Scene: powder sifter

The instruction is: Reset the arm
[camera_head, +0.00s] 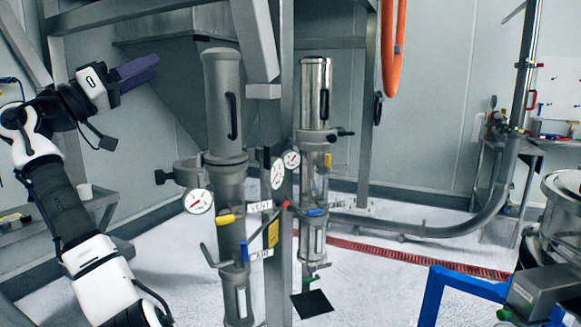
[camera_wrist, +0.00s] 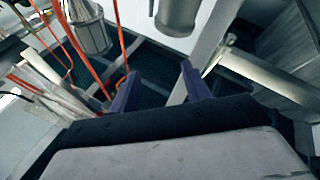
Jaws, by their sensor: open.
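My arm is raised on the left side of the head view. My gripper (camera_head: 150,68) has purple fingers and points right, a short way left of a tall grey cylinder. In the wrist view, the two purple fingers of my gripper (camera_wrist: 160,85) stand well apart, with nothing between them. The gripper is open and empty, and it touches nothing that I can see.
The grey cylinder (camera_head: 222,100) and a shinier metal cylinder (camera_head: 315,90) stand beside a steel post, with gauges (camera_head: 198,202) and coloured valve handles. A blue frame (camera_head: 432,295) is at the lower right. An orange hose (camera_head: 392,50) hangs at the back.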

